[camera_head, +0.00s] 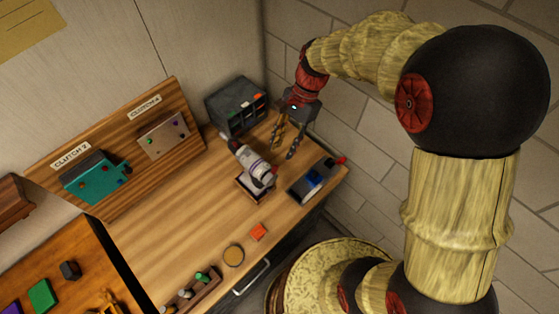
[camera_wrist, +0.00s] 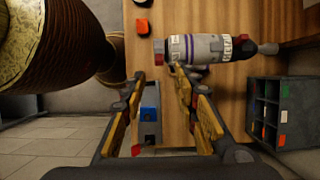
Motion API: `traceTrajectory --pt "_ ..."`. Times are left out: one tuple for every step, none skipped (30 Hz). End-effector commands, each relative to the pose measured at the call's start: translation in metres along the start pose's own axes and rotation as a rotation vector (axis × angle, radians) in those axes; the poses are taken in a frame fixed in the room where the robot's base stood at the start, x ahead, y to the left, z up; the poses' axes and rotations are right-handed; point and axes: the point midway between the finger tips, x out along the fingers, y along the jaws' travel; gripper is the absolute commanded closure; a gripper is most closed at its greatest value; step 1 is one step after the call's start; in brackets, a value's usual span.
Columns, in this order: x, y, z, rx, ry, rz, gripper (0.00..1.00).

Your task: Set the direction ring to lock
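A white and grey drill-like tool (camera_head: 252,163) with purple bands leans in a small dark-edged stand (camera_head: 245,190) at the back right of the wooden bench. In the wrist view the tool (camera_wrist: 205,48) lies across the upper part of the picture, with a red part near its left end and a grey tip at its right. I cannot tell which band is the direction ring or how it is set. My gripper (camera_head: 284,148) is open and empty, to the right of the tool and apart from it. In the wrist view its fingertips (camera_wrist: 156,83) are spread below the tool.
A dark compartment bin (camera_head: 237,105) stands behind the tool. A grey tray with a blue item (camera_head: 313,182) lies near the right edge. An orange block (camera_head: 258,232), a round dish (camera_head: 234,256) and a wooden rack (camera_head: 192,292) lie nearer. The bench's middle left is clear.

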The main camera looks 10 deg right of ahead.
Motion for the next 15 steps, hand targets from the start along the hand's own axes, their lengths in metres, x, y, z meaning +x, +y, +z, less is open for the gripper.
traceTrajectory --pt "0.006 0.001 0.0 0.002 -0.002 0.003 0.7" --pt "0.01 0.001 0.001 0.001 -0.002 0.004 0.7" --pt "0.015 0.001 0.0 0.0 -0.002 0.004 0.7" --pt "0.02 0.002 0.0 0.0 -0.001 0.004 0.7" --pt "0.024 0.002 0.0 -0.001 -0.001 0.005 0.7" --pt "0.031 0.001 0.0 -0.001 -0.001 0.004 0.7" --pt "0.036 0.001 0.0 -0.001 -0.001 0.004 0.7" --pt "0.04 0.001 0.001 -0.002 -0.001 0.004 0.7" --pt "0.046 0.001 0.001 -0.002 -0.001 0.003 0.7" --pt "0.05 0.002 0.001 -0.002 -0.001 0.004 0.7" --pt "0.054 0.002 0.001 -0.002 -0.001 0.004 0.7" --pt "0.059 0.001 0.0 -0.002 0.0 0.003 0.7" --pt "0.062 0.001 0.0 -0.002 0.0 0.003 0.7" --pt "0.065 0.001 0.0 -0.002 0.0 0.003 0.7" --pt "0.068 0.001 0.0 -0.002 0.0 0.003 0.7"
